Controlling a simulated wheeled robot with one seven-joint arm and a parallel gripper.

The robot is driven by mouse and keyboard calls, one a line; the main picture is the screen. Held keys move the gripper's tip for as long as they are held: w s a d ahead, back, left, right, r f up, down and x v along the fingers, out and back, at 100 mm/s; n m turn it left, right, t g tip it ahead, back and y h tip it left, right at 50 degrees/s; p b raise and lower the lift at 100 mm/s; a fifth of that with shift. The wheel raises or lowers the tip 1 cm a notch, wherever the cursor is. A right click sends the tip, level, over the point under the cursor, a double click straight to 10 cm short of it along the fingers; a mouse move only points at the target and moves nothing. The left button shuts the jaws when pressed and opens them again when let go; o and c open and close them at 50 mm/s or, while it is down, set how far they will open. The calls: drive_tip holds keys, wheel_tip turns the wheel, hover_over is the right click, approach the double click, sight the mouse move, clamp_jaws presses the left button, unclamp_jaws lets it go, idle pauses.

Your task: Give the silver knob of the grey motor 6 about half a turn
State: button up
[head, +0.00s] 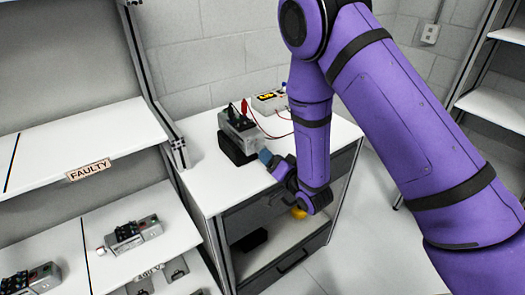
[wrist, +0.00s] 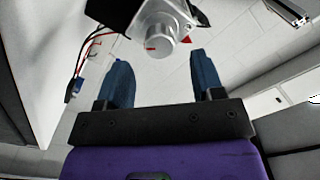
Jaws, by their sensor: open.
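The grey motor (head: 239,129) sits on a black stand (head: 235,150) on the white cabinet top, with wires attached. Any number on it is too small to read. Its silver knob (wrist: 160,42) shows in the wrist view, with a small red mark on its face and a red pointer beside it on the motor. In the head view the knob is hidden by my gripper. My gripper (wrist: 160,70) is open, with its two blue fingers on either side below the knob. The knob lies just past the fingertips, roughly centred between them, and nothing is held. The gripper also shows in the head view (head: 266,157).
A meter box (head: 270,101) with red and black leads stands behind the motor. A shelf labelled FAULTY (head: 88,170) and another motor unit (head: 133,234) are at left.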

sight(260, 148)
drive_tip(key=shift+x, duration=2.5)
drive_tip(key=c, duration=0.9)
drive_tip(key=shift+n, duration=0.3)
